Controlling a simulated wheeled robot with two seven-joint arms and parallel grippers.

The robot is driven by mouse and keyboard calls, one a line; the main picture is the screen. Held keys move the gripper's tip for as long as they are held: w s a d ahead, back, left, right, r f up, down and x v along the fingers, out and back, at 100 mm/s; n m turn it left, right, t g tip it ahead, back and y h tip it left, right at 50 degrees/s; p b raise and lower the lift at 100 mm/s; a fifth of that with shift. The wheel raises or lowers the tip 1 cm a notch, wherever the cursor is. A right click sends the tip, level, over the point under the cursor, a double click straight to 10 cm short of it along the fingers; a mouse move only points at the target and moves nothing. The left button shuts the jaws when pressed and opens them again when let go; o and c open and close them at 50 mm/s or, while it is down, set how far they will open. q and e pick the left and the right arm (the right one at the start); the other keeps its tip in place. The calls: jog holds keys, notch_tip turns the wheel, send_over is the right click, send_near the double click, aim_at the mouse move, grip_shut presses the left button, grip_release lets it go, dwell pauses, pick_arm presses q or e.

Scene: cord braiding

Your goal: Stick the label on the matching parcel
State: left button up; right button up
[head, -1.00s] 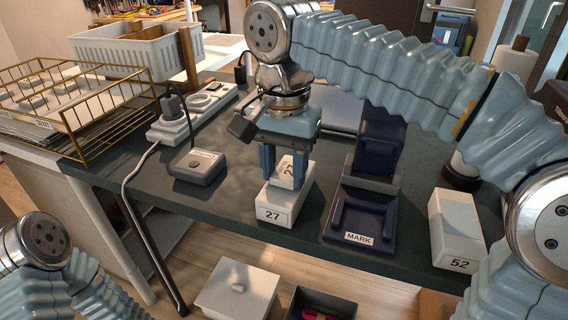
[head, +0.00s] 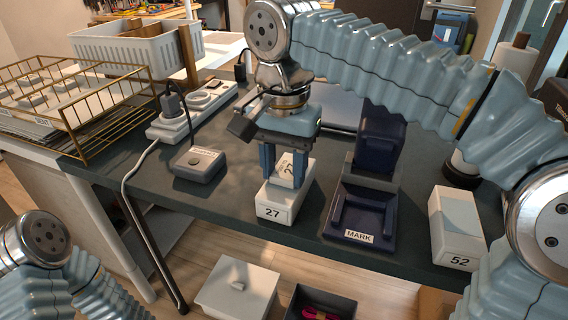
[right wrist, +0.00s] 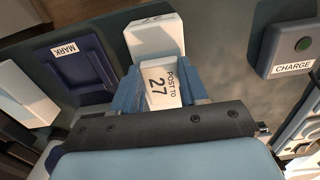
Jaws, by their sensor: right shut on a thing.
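A white parcel (head: 284,203) marked 27 on its front stands near the front edge of the dark table. It also shows at the top of the right wrist view (right wrist: 154,38). My right gripper (head: 284,168) points down over this parcel and is shut on a white label block (right wrist: 164,88) reading POST TO 27. In the head view the label (head: 287,164) shows between the fingers, at the parcel's top; I cannot tell whether it touches. A second white parcel (head: 455,228), marked 52, stands at the right. My left gripper is out of view; only part of that arm shows lower left.
A dark blue MARK stand (head: 362,212) is right of parcel 27. A grey CHARGE box (head: 198,165) and a power strip (head: 190,117) with a white cable are left. A wire basket (head: 110,120) is far left. A lidded white box (head: 238,288) and dark bin (head: 318,300) sit below the front edge.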

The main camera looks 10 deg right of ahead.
jog(key=shift+f, duration=0.2)
jog(key=o, duration=1.4)
notch_tip(320, 180, up, 4)
jog(key=p, duration=0.3)
jog(key=shift+f, duration=0.2)
jog(key=shift+r+p, duration=0.55)
jog(key=shift+r, duration=0.7)
jog(key=shift+f, duration=0.1)
